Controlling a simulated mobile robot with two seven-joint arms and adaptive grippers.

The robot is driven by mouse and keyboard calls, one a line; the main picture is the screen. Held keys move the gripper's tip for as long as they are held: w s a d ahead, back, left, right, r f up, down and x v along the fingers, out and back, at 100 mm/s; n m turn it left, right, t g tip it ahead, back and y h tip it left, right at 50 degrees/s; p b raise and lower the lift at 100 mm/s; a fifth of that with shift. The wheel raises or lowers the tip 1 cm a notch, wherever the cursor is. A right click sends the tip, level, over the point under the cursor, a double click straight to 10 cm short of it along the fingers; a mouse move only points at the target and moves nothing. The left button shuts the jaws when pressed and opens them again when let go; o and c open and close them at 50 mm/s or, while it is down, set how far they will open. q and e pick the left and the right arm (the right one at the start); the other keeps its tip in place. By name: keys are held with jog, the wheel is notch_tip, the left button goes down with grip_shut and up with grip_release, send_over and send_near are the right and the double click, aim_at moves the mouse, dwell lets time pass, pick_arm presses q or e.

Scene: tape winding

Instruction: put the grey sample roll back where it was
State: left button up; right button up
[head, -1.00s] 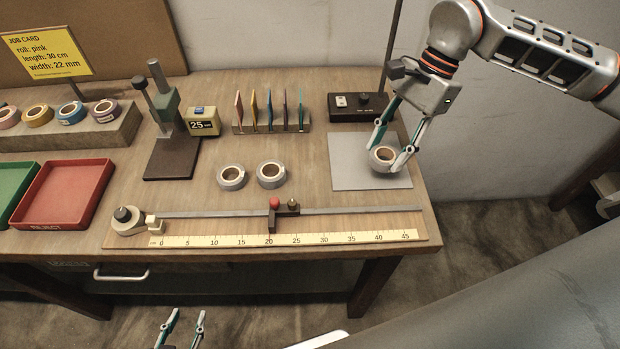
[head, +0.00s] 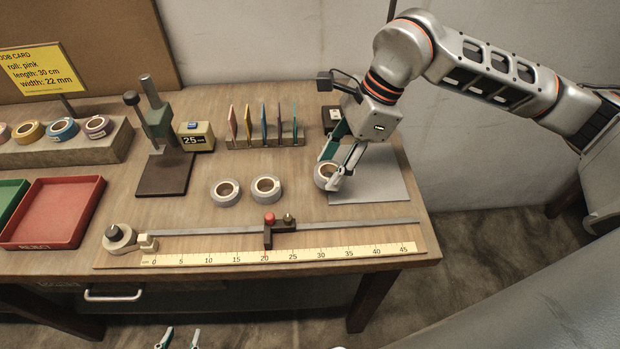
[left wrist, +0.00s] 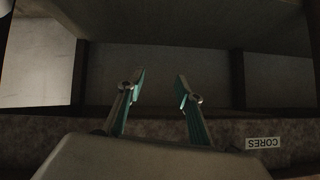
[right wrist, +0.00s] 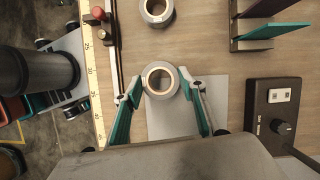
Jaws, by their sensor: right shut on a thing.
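The grey sample roll (head: 325,176) is held between the fingertips of my right gripper (head: 338,177), at the left edge of the grey mat (head: 378,188). In the right wrist view the roll (right wrist: 160,69) sits between both fingertips, its hole facing the camera, over the mat's edge. Whether it touches the table is hard to tell. Two other grey rolls (head: 225,193) (head: 266,190) stand side by side to the left of it. My left gripper (head: 178,338) is low at the bottom edge, in front of the table; its fingers (left wrist: 160,82) are apart and empty.
A measuring rail with a slider (head: 270,230) and ruler lies along the table front. A rack of coloured cards (head: 265,135) and a dark control box (head: 333,118) stand behind. A red tray (head: 55,212) is at left. Bare tabletop lies around the two rolls.

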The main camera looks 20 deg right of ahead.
aim_at(315, 173)
jog(key=a, duration=0.4)
jog(key=shift+w+a, duration=0.25)
jog(key=shift+w, duration=0.1)
jog(key=shift+f, duration=1.95)
jog(key=o, duration=0.9)
jog(key=shift+c, duration=0.2)
jog(key=v, duration=0.7)
jog(key=shift+r, duration=0.4)
jog(key=shift+s+d, duration=0.1)
jog(key=shift+d, duration=0.05)
